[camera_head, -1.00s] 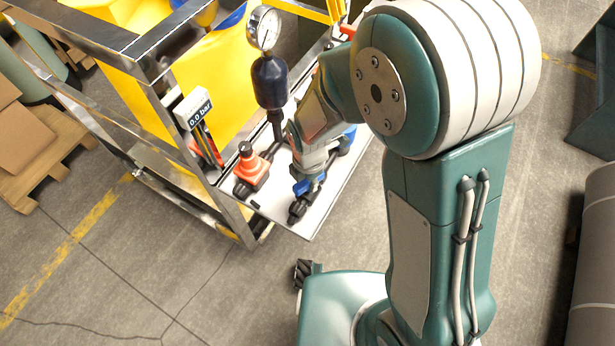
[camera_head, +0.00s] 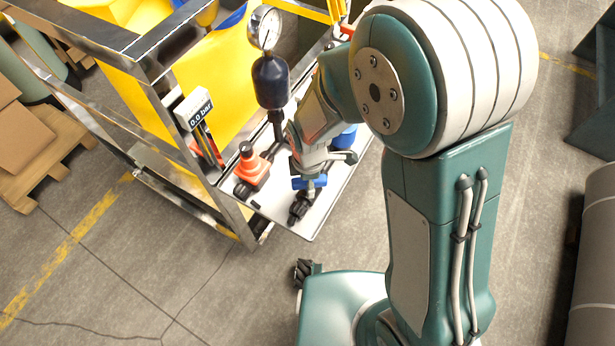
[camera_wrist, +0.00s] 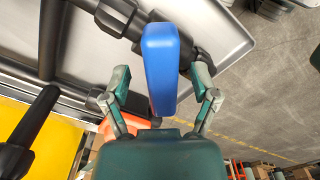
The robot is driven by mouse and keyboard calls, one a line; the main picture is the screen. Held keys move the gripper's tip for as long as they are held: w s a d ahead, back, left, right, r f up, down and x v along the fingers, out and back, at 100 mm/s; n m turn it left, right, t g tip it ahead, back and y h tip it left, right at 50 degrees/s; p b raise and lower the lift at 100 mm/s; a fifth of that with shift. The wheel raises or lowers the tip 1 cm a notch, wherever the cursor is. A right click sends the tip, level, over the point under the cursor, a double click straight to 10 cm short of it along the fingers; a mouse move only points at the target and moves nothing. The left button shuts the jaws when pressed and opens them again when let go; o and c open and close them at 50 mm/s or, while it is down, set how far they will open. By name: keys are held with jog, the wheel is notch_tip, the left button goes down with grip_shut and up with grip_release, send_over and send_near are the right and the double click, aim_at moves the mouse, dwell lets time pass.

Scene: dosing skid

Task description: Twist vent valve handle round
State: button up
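The blue vent valve handle (camera_head: 311,183) sits on a black pipe fitting near the front edge of the skid's tray. In the head view it lies roughly level across the picture. My gripper (camera_head: 322,164) is right above and behind it, with one finger sticking out to the right. In the wrist view the blue handle (camera_wrist: 160,68) stands upright between the two fingers of my gripper (camera_wrist: 161,82). The fingers are spread, with a visible gap on each side of the handle. The far end of the handle reaches past the fingertips.
An orange valve (camera_head: 251,167), a dark damper with a pressure gauge (camera_head: 265,28) and a display reading 0.0 bar (camera_head: 199,110) stand close on the left. The metal frame (camera_head: 160,110) encloses a yellow tank (camera_head: 215,80). Open floor lies in front.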

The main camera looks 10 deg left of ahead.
jog(key=shift+r, duration=0.1)
dwell(0.3)
jog(key=shift+r, duration=3.45)
jog(key=shift+c, duration=0.3)
